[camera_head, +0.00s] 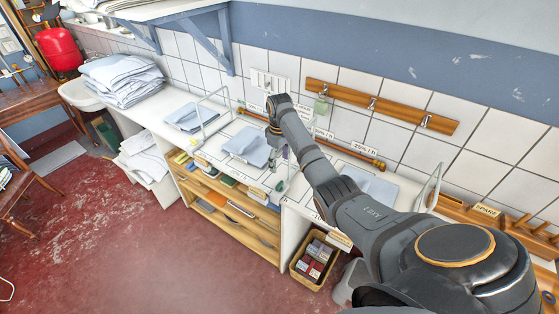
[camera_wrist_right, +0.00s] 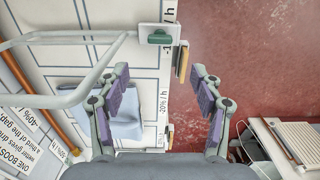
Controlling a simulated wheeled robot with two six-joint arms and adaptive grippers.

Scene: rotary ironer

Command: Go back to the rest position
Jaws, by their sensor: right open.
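My right arm reaches from the lower right over the white counter in the head view. My right gripper (camera_head: 279,170) is near the counter's front edge, partly hidden by my own arm. In the right wrist view my right gripper (camera_wrist_right: 160,88) is open, with its purple-padded fingers wide apart and nothing between them. A folded light-blue cloth (camera_wrist_right: 126,124) lies below and partly behind the left finger in that view. My left gripper is not in view.
The counter holds folded blue cloths (camera_head: 247,145) and a thin light frame (camera_wrist_right: 70,98) close to my right gripper. A wooden hook rail (camera_head: 380,105) is on the tiled wall. A crate of small boxes (camera_head: 314,262) stands below.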

